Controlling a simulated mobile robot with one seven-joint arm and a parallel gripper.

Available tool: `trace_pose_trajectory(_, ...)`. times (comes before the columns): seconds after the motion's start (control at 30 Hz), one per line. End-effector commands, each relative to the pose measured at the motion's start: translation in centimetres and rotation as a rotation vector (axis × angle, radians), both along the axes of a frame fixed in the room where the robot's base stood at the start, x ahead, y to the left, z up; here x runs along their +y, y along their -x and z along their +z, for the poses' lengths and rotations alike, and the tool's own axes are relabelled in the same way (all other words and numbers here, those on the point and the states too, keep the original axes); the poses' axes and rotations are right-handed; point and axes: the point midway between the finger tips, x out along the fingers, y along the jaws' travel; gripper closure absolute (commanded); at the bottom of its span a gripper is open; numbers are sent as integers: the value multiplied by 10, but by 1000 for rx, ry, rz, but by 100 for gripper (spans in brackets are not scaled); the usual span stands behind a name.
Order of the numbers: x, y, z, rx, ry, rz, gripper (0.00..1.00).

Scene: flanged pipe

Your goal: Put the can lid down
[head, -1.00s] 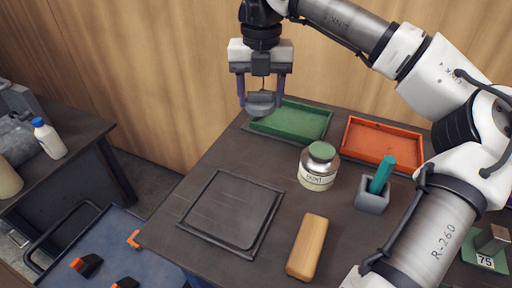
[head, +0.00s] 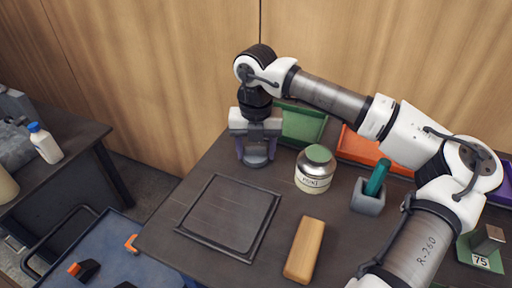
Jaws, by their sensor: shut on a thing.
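My gripper (head: 256,158) points down, low over the dark table, in front of the green tray and left of the paint can. It is shut on the can lid (head: 255,163), a grey round piece that shows between and just below the fingertips. The lid is at or very near the table top; I cannot tell whether it touches.
The green tray (head: 303,127) and an orange tray (head: 372,151) lie at the back. A square dark framed mat (head: 228,215) is empty at front left. A wooden block (head: 304,250) and a grey holder (head: 368,198) with a teal object stand right. Bare table lies between mat and can.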

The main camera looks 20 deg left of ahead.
Motion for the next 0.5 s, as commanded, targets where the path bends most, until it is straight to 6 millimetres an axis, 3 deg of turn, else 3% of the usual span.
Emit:
trace_pose_trajectory(0.23, 0, 0, -5, 1, 0, -1, 65)
trace_pose_trajectory(0.27, 0, 0, -3, 1, 0, -1, 40)
trace_pose_trajectory(0.4, 0, 0, -3, 1, 0, -1, 22)
trace_pose_trajectory(0.5, 0, 0, -3, 1, 0, -1, 22)
